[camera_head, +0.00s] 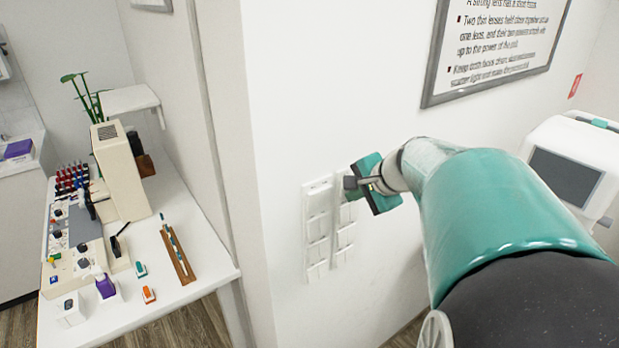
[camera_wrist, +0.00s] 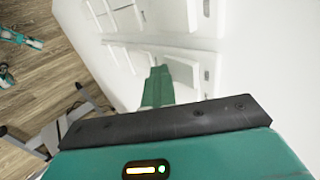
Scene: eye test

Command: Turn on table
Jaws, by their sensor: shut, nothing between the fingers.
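Two white vertical switch panels are on the white wall, a left panel (camera_head: 318,262) and a right panel (camera_head: 343,238), each with a column of rocker-like switches. Panels with switches (camera_wrist: 178,52) also show at the top of the wrist view. My gripper (camera_head: 352,184) is shut and empty at the upper part of the right panel and hides some of it. In the wrist view its green fingers (camera_wrist: 156,84) are together close to a switch; I cannot tell whether they touch it. A white table (camera_head: 212,262) stands at the left, past the wall's corner.
The table holds a beige box-shaped device (camera_head: 124,172), a control panel with knobs (camera_head: 60,236), a wooden tray (camera_head: 178,252) and small bottles. A framed text board (camera_head: 495,45) hangs above my arm. A white machine with a dark screen (camera_head: 566,178) stands at the right.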

